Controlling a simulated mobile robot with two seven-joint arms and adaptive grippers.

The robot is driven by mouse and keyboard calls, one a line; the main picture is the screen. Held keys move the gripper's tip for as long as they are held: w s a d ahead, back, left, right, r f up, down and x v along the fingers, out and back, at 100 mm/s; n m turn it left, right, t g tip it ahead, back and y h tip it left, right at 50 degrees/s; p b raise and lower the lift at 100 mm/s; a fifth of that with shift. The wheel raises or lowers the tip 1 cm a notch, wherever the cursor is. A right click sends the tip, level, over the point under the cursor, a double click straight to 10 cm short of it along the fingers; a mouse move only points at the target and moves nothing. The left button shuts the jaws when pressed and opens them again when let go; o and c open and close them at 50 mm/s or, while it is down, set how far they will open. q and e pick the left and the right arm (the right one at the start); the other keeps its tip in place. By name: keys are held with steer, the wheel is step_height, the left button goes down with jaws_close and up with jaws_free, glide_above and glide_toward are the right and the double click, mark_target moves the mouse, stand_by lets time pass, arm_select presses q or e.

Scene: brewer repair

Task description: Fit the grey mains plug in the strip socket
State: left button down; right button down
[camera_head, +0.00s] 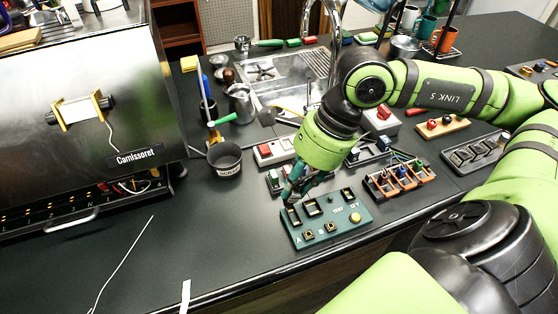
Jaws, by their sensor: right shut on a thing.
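My right gripper (292,196) points down at the left end of the green test board (327,237). It is shut on a small dark thing, mostly hidden by the fingers; I cannot tell what it is, or whether it touches the board. I cannot make out a grey mains plug for certain. A dark grey block with several slots (476,153), which may be the strip socket, lies on the counter at the right. My left gripper is not in view.
The steel brewer (75,120) stands at the left, with a white cord (122,265) on the counter before it. A black cup (226,163), an orange rack (396,180) and a white block with a red switch (274,152) surround the gripper. The front counter is mostly clear.

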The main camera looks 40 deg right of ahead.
steer(key=shift+s+d+r+b, duration=0.25)
steer(key=shift+s+r+b, duration=0.3)
steer(key=shift+s, duration=0.2)
steer(key=shift+w, duration=0.1)
steer(key=w+d+f+h+p, duration=0.1)
steer(key=w+d+p, duration=0.2)
steer(key=w, duration=0.3)
steer(key=w+d+f+n+g+h+p, duration=0.1)
steer(key=w+d+p, duration=0.2)
steer(key=w, duration=0.3)
steer(key=w+d+f+h+p, duration=0.1)
steer(key=w+d+h+p, duration=0.1)
steer(key=w+d, duration=0.3)
steer(key=shift+w+f+n+g+p, duration=0.2)
steer(key=shift+w+n+g+p, duration=0.15)
steer(key=shift+w+p, duration=0.55)
steer(key=shift+w+f+b, duration=0.2)
steer(key=shift+f+b, duration=1.15)
steer(key=shift+f, duration=0.4)
steer(key=shift+r, duration=0.15)
steer(key=shift+f+b, duration=0.75)
steer(key=shift+b, duration=0.25)
